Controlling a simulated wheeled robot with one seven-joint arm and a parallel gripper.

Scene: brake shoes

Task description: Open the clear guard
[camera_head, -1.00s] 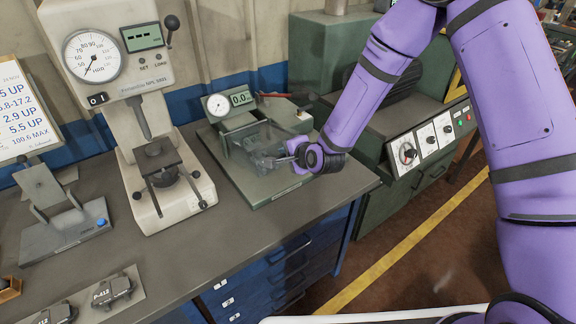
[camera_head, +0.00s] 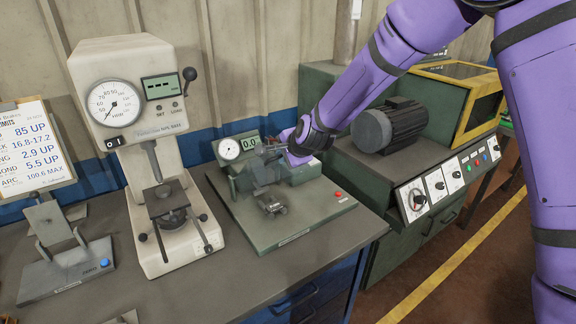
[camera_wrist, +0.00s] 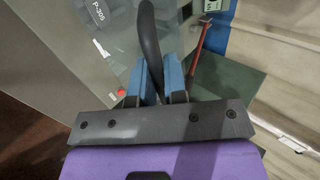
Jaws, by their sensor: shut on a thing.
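The clear guard (camera_head: 262,173) belongs to the green bench fixture (camera_head: 318,222) with a small dial and digital display. It appears tilted up towards the back of the fixture; its edges are faint. My gripper (camera_head: 284,150) is at the guard's upper part, with its fingertips partly hidden by my wrist. In the wrist view, its blue fingers (camera_wrist: 160,82) are shut around a dark curved handle (camera_wrist: 149,42). A small dark metal part (camera_head: 270,203) sits uncovered on the fixture. A label reading about "P-209" (camera_wrist: 99,17) shows in the wrist view.
A tall hardness tester (camera_head: 140,110) stands left of the fixture. A green machine with a motor (camera_head: 390,126) and control panel stands to the right. A red-handled tool (camera_wrist: 203,36) lies near the fingers. The fixture's front right is clear, with a red button (camera_head: 338,194).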

